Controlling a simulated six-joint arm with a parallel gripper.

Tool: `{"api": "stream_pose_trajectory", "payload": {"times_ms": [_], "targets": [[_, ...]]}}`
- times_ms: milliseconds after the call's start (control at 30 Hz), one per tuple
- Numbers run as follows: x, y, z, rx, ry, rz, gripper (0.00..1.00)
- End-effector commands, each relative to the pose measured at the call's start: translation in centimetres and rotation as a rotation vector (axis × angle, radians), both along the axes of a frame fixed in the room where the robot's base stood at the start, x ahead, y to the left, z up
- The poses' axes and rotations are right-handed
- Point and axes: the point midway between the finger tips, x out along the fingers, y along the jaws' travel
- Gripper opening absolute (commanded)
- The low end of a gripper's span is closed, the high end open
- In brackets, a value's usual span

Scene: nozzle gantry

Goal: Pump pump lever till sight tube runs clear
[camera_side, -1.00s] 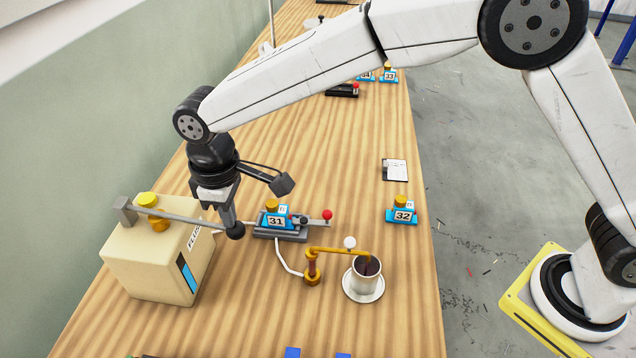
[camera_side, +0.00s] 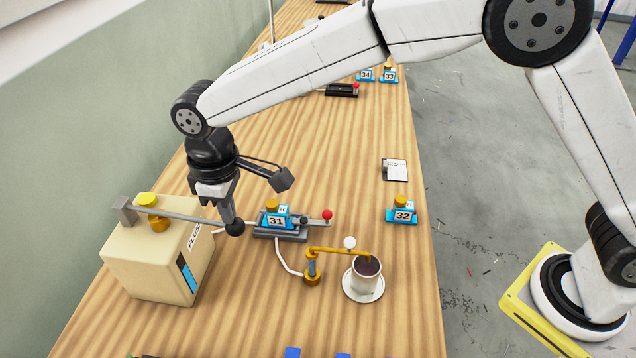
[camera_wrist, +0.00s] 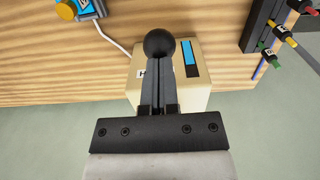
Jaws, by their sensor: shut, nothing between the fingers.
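The pump lever (camera_side: 185,215) is a grey bar on top of a beige box (camera_side: 150,262) marked with partly hidden lettering. It ends in a black ball knob (camera_side: 236,228). My gripper (camera_side: 229,213) is shut and empty, with its fingertips at the top of the knob, seemingly touching it. In the wrist view the knob (camera_wrist: 159,44) lies just beyond my fingertips (camera_wrist: 158,80). A brass spout (camera_side: 338,251) reaches over a white cup (camera_side: 362,283) holding brown liquid. A white tube (camera_side: 287,262) runs to the spout's base; I cannot tell its contents.
A block numbered 31 (camera_side: 277,221) sits on a grey fixture with a red-knobbed lever (camera_side: 327,215), close right of my gripper. A block numbered 32 (camera_side: 402,214) stands farther right. The wood between box and spout is clear.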

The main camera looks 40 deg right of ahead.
Motion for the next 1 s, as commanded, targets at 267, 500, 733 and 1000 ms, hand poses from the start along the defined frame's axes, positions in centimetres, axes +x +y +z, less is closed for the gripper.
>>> {"api": "stream_pose_trajectory", "payload": {"times_ms": [267, 500, 733, 1000], "targets": [[0.0, 0.0, 2.0, 0.001, -0.001, 0.000, 0.00], [0.0, 0.0, 3.7, 0.001, -0.001, 0.000, 0.00], [0.0, 0.0, 5.3, 0.001, -0.001, 0.000, 0.00], [0.0, 0.0, 7.2, 0.001, -0.001, 0.000, 0.00]]}}
